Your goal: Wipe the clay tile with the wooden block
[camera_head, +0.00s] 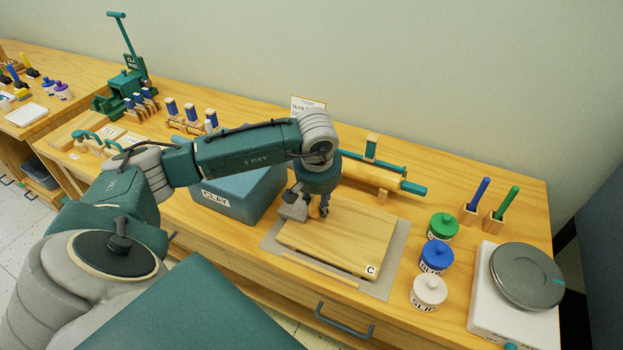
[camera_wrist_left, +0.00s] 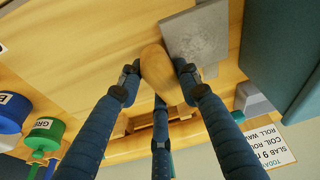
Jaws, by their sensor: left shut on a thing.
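My left gripper (camera_head: 316,206) is at the left end of a wooden board (camera_head: 345,235), low over it. In the left wrist view its dark fingers (camera_wrist_left: 155,85) are shut on a light wooden block (camera_wrist_left: 158,68) with a rounded end. A grey square tile (camera_wrist_left: 197,33) that looks like the clay tile is right beside the block; in the head view it shows as a small grey piece (camera_head: 293,207). I cannot tell whether block and tile touch. The fingers hide part of the block. My right gripper is not in view.
The board lies on a grey mat (camera_head: 397,255). A teal CLAY box (camera_head: 235,195) stands left, a rolling pin (camera_head: 370,173) behind. Green (camera_head: 442,227), blue (camera_head: 436,257) and white (camera_head: 429,292) jars and a scale-like device (camera_head: 525,275) stand right. The board's middle is clear.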

